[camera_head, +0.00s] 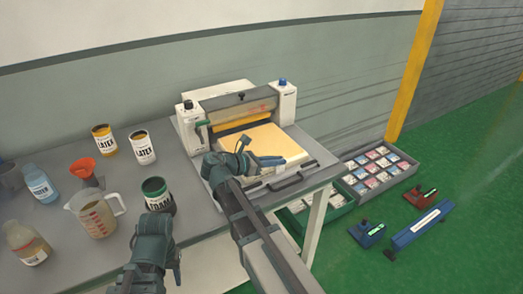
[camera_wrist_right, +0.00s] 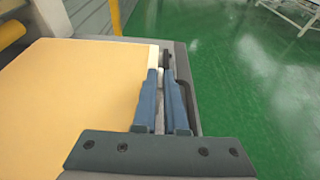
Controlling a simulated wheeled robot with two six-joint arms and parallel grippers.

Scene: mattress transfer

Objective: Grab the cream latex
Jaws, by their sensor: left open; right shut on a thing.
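The cream latex (camera_head: 262,143) is a flat pale-yellow slab lying on the bed of a roller press (camera_head: 243,103). It also fills the left of the right wrist view (camera_wrist_right: 70,95). My right gripper (camera_head: 275,160) is at the slab's near right edge. In the right wrist view its blue fingers (camera_wrist_right: 163,80) are shut on that edge, with a whitish strip between them. My left gripper (camera_head: 160,222) is open beside a green-rimmed foam can (camera_head: 157,193); its fingertips are partly hidden.
Yellow (camera_head: 104,139) and white (camera_head: 143,147) latex cans, a measuring jug (camera_head: 95,213) and bottles stand on the grey table at left. A black handle (camera_head: 286,184) fronts the press. Sample trays (camera_head: 381,173) and tools lie on the green floor at right.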

